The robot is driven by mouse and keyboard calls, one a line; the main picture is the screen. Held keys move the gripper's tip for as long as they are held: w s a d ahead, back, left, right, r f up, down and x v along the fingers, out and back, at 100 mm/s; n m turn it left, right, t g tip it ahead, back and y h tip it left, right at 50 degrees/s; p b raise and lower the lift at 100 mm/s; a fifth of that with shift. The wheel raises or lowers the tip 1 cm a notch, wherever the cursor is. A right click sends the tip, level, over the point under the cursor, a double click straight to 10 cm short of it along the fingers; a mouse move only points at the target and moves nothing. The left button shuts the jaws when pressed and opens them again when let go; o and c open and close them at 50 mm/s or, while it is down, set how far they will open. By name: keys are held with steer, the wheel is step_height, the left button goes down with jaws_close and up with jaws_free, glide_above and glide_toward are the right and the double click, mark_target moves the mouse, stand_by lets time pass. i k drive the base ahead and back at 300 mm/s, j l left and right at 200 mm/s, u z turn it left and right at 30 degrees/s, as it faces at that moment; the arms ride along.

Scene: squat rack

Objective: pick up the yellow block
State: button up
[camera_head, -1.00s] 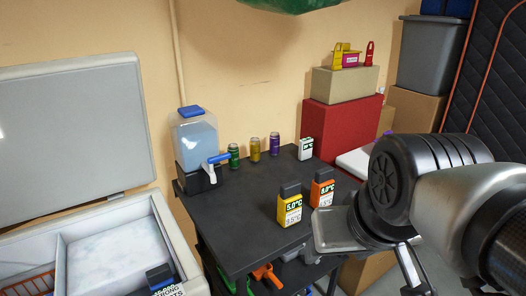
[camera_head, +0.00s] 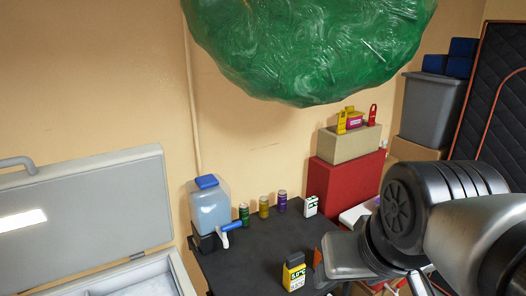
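A yellow block (camera_head: 294,272) with a black top and a white label stands upright on the black table (camera_head: 246,268), near its front right. My gripper (camera_head: 372,275) is at the lower right, to the right of the yellow block and apart from it. Its grey end part shows beside the block, but the fingertips are partly cut off or hidden by my arm, so I cannot tell whether it is open. An orange block (camera_head: 318,262) is mostly hidden behind my gripper, between it and the yellow block.
A water jug (camera_head: 209,208) with a blue tap stands at the table's back left. An open chest cooler (camera_head: 150,275) is left. A green bundle (camera_head: 310,45) hangs above.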

mark_target(294, 268)
steer(key=i+l+u, duration=0.75)
steer(key=l, duration=0.15)
steer(key=l+u, duration=0.25)
steer(key=i+l, duration=0.05)
steer(key=l, duration=0.05)
